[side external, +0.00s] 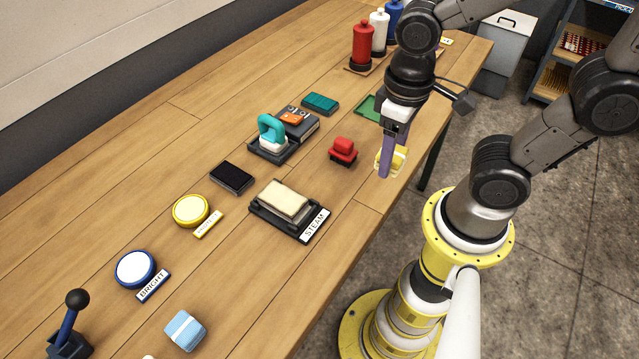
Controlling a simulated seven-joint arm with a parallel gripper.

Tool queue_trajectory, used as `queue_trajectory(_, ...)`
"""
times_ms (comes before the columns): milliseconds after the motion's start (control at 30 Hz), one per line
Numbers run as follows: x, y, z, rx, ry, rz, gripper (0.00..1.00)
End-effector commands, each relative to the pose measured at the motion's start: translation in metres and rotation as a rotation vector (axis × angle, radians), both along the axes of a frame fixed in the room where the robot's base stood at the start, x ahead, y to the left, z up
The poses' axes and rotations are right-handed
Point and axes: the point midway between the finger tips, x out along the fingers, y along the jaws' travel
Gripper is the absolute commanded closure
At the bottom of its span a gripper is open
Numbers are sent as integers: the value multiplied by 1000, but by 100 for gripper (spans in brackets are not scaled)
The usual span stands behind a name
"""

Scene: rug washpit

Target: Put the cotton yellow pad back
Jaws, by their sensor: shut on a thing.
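My gripper (389,172) points down near the right edge of the wooden table, its purple fingers shut on a yellow pad (399,158). The fingers hide the middle of the pad, and yellow shows on both sides of them. I cannot tell from this view whether the pad touches the table or hangs just above it. A flat green piece (369,106) lies on the table behind my gripper, partly hidden by it.
A red-handled block (343,151) stands close left of my gripper. Further left are a teal-handled tool (271,133) on a dark base and a cream block (285,200) on the STEAM tray (268,217). Bottles (363,47) stand behind. Bare table lies in front.

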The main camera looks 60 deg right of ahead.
Motion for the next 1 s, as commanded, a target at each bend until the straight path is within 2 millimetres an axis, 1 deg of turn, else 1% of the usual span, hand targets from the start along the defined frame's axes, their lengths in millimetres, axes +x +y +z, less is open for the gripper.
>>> queue_trajectory(33, -4, -3, 1, 0, -3, -12, 83)
queue_trajectory(100, -4, -5, 4, 0, -2, -24, 83)
queue_trajectory(167, 1, -5, 5, 0, 1, -30, 83)
queue_trajectory(267, 14, -3, -2, -1, 6, -34, 83)
queue_trajectory(633, 87, 12, -35, -1, 5, -33, 83)
queue_trajectory(800, 110, 16, -65, -1, 6, -33, 83)
queue_trajectory(900, 121, 18, -77, -1, 3, -33, 83)
queue_trajectory(1000, 126, 20, -84, 0, 2, -33, 83)
